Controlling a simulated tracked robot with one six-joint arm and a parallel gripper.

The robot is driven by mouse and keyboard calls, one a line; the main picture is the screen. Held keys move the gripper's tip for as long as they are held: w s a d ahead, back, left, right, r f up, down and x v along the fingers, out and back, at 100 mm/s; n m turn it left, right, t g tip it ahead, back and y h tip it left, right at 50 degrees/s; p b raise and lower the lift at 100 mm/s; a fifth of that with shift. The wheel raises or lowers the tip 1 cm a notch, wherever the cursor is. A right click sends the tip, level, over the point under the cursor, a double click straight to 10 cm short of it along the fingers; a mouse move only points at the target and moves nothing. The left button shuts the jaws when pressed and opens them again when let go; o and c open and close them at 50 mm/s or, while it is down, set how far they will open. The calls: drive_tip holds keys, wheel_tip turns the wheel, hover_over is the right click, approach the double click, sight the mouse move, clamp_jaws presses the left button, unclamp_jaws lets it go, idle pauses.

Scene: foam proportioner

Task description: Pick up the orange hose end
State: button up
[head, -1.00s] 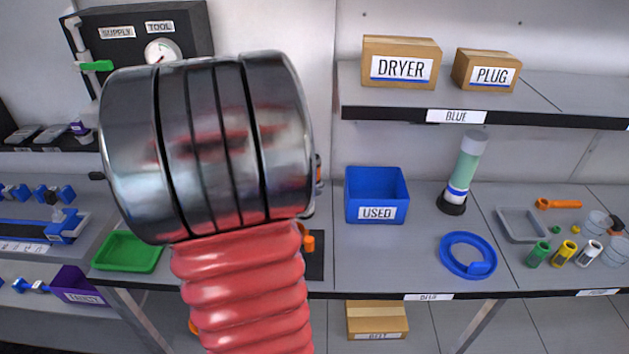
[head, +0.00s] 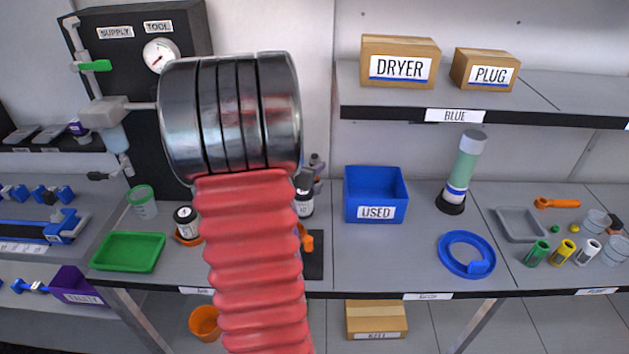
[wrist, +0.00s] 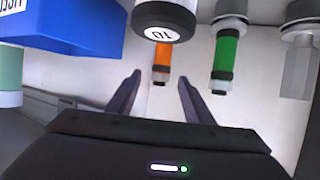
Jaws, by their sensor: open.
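In that view the hose end appears between and just beyond the fingertips, with nothing held. How far it is in depth is hard to tell. In the head view my arm hides the gripper. An orange piece (head: 307,239) shows at the right of my arm; I cannot tell if it is the same hose end.
A green hose end (wrist: 226,62) and a grey fitting (wrist: 298,62) hang beside the orange one in the wrist view. The blue USED bin (head: 376,194) stands right of my arm, near the bottle (head: 304,198). A green tray (head: 128,252) lies left.

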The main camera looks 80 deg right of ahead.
sight(312, 162)
drive_tip(key=shift+x, duration=2.6)
drive_tip(key=shift+w, duration=0.1)
drive_tip(key=shift+c, duration=0.4)
clamp_jaws()
